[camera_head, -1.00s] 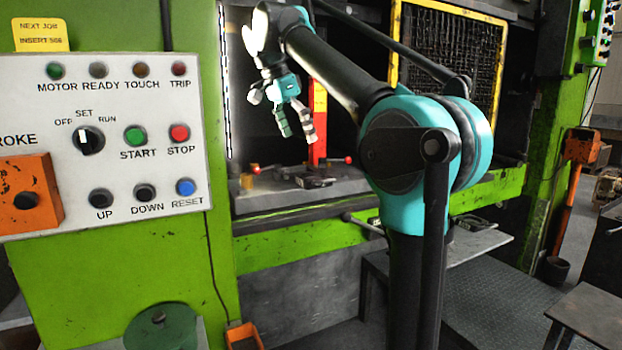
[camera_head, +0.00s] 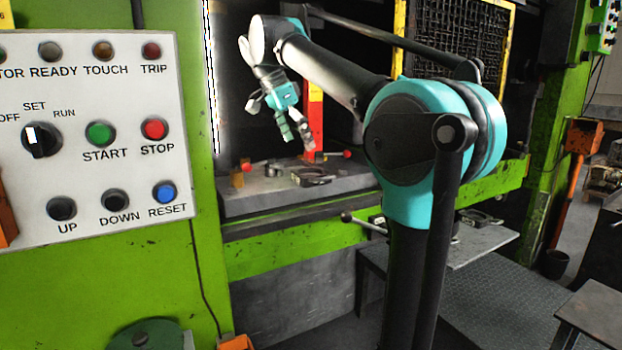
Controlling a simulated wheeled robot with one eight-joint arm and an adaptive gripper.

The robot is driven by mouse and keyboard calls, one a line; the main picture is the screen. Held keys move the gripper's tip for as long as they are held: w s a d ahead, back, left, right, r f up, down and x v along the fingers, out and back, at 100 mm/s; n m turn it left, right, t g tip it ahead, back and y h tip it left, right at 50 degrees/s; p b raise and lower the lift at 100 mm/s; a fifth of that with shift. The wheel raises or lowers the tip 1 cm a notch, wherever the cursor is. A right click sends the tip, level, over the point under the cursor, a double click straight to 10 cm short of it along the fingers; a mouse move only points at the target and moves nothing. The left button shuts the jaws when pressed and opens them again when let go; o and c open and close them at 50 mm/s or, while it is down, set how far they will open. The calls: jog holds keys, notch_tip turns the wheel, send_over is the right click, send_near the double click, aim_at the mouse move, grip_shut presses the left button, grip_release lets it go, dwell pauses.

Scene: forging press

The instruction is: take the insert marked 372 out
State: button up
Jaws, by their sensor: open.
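My gripper (camera_head: 297,136) is open and empty, fingers pointing down, inside the press opening above the bed. A dark metal piece (camera_head: 311,178) lies on the grey press bed (camera_head: 250,203), below and slightly to the right of the fingers, apart from them. It may be the insert or its holder. No number 372 is readable on it. Red-ended clamp handles (camera_head: 346,154) show behind it. A red and yellow upright (camera_head: 315,115) stands behind my gripper and is partly hidden by it.
The white control panel (camera_head: 95,130) on the green press frame is at left. A grey side table (camera_head: 480,242) with dark parts stands at right, partly behind my arm. A ball-ended lever (camera_head: 362,222) sticks out below the bed. A dark bench (camera_head: 590,318) is at lower right.

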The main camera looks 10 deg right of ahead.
aim_at(308, 168)
jog(key=x, duration=0.8)
jog(key=shift+w+f, duration=0.15)
jog(key=shift+f, duration=0.1)
jog(key=c, duration=1.9)
